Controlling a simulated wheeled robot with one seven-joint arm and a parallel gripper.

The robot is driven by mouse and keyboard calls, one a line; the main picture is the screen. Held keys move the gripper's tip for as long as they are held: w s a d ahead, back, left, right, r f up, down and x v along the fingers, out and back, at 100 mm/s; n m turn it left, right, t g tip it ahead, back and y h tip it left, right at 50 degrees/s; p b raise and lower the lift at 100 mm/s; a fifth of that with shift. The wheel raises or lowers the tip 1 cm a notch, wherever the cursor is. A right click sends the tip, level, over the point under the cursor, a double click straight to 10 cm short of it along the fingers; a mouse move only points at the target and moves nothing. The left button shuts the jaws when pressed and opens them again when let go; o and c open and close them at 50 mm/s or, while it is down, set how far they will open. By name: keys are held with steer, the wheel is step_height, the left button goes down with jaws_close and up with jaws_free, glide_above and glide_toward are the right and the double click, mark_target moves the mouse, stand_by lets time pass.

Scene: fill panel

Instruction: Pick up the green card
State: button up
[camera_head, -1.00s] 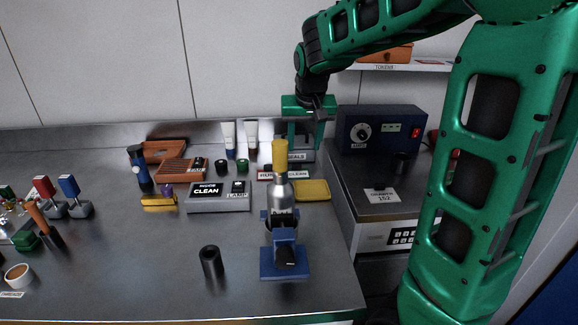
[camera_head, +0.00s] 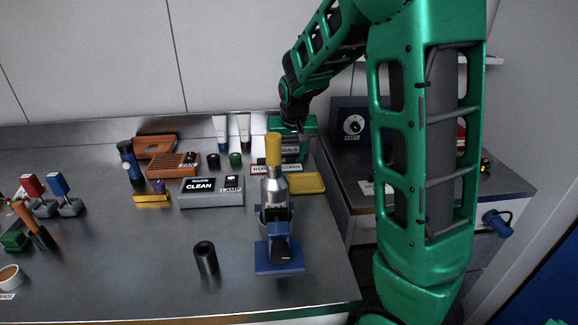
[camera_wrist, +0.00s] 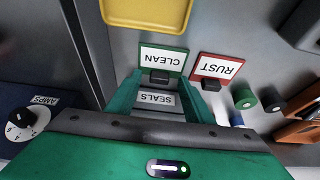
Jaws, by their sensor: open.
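The green-bordered card (camera_wrist: 178,73) reads CLEAN in the wrist view, upside down, with a small black block at its near edge. It also shows in the head view, where the green-edged card (camera_head: 294,168) lies just behind the bottle. My gripper (camera_wrist: 163,80) is open and empty above it, one green finger on each side of the black block. I cannot tell whether the fingers touch anything. In the head view my gripper (camera_head: 291,140) is at the back of the bench, in front of the wall.
A red-bordered RUST card (camera_wrist: 217,69) lies close beside the green one. A yellow tray (camera_head: 307,183) and a bottle in a blue stand (camera_head: 280,257) are nearby. The SEALS label (camera_wrist: 156,99) shows between my fingers. A blue AMPS unit (camera_head: 349,111) stands to the right.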

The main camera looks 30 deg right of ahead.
steer(key=shift+f, duration=0.3)
steer(key=shift+c, duration=0.6)
steer(key=c, duration=1)
steer(key=shift+r, duration=0.1)
